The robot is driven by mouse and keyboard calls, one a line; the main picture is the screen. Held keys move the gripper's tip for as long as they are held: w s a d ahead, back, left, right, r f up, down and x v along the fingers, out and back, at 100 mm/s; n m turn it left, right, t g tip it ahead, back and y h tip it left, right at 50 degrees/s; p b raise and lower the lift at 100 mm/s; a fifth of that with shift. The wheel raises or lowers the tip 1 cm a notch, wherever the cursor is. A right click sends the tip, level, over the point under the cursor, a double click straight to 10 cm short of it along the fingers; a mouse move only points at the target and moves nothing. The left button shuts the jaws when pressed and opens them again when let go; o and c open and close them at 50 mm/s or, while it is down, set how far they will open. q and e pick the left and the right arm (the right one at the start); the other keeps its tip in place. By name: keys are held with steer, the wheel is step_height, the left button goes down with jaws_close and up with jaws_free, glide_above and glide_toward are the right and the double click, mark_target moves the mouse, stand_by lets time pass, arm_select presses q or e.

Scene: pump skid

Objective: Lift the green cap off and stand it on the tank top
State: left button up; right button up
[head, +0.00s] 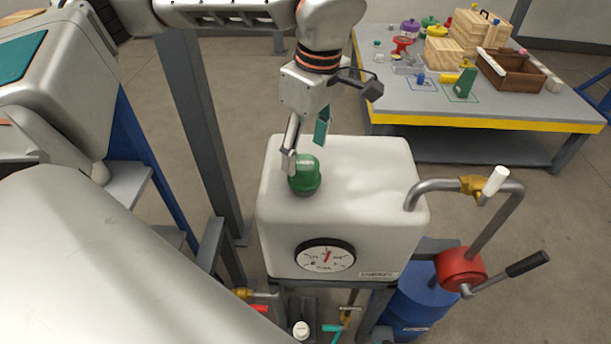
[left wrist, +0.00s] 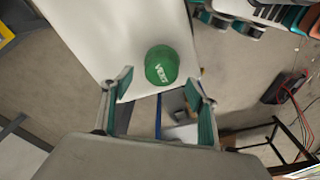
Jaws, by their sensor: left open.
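The green cap (head: 305,177) is a rounded cap with pale lettering and sits upright on the white tank top (head: 365,165), towards its left side. The left wrist view shows the cap (left wrist: 161,66) from above, with the word VENT on it. My left gripper (head: 306,148) is open above the tank, its fingers pointing down at the cap. One finger overlaps the cap's left edge in the head view. In the left wrist view the cap appears just beyond and between the two spread fingertips (left wrist: 160,82), and nothing is held. My right gripper is not in view.
A dial gauge (head: 325,256) is on the tank's front. A bent pipe with a white-handled valve (head: 493,183) rises at the tank's right, above a red hand pump (head: 461,269). The tank top right of the cap is clear. A workbench (head: 480,109) with loose items stands behind.

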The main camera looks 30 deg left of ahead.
mark_target(305, 162)
arm_select(q)
step_height(305, 162, down, 5)
steer(key=shift+s+a+r, duration=0.1)
steer(key=c, duration=1.3)
steer(key=shift+r, duration=0.15)
step_height(305, 162, up, 20)
steer(key=shift+f+p, duration=0.1)
steer(key=shift+p, duration=0.65)
